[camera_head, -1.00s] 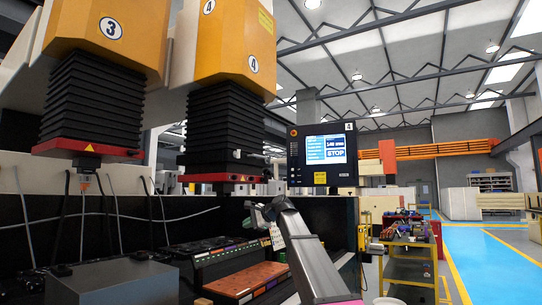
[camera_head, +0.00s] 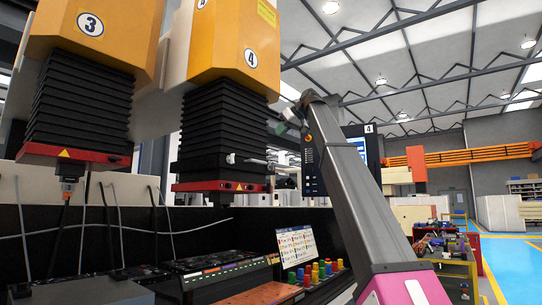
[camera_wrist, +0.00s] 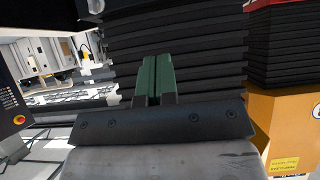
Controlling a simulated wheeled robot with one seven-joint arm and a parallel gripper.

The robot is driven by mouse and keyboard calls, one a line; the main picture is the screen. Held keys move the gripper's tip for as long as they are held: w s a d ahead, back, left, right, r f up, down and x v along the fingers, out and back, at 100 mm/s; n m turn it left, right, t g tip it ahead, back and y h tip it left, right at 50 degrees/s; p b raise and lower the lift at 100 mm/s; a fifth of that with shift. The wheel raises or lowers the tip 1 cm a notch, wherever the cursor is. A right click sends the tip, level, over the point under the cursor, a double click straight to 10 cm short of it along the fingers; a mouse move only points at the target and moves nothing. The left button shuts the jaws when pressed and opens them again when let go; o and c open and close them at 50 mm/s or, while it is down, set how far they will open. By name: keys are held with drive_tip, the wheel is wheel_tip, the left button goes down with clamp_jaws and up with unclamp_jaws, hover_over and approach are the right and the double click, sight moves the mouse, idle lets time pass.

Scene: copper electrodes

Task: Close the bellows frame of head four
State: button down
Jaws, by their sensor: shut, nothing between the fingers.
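Head four (camera_head: 235,45) is an orange housing marked 4. Its black pleated bellows (camera_head: 220,135) hang below it, ending in a red base (camera_head: 222,187). A grey bar with a bracket (camera_head: 248,160) sticks out at the bellows' lower right side; I cannot tell whether it belongs to the bellows frame. My gripper (camera_head: 278,127) is just right of these bellows, above the bar in the picture. In the wrist view its green fingers (camera_wrist: 156,70) are shut and empty, with black pleats (camera_wrist: 205,50) behind them. Contact cannot be told.
Head three (camera_head: 90,40) stands at the left. A control panel (camera_head: 370,146) is partly behind my arm; its red button (camera_wrist: 18,119) shows in the wrist view. A blue aisle is at the right.

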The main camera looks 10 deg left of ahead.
drive_tip(key=d+f+x, duration=0.1)
drive_tip(key=f+x, duration=0.1)
drive_tip(key=x, duration=1)
drive_tip(key=shift+s+f, duration=0.25)
drive_tip(key=shift+f, duration=0.05)
drive_tip(key=shift+a, duration=0.15)
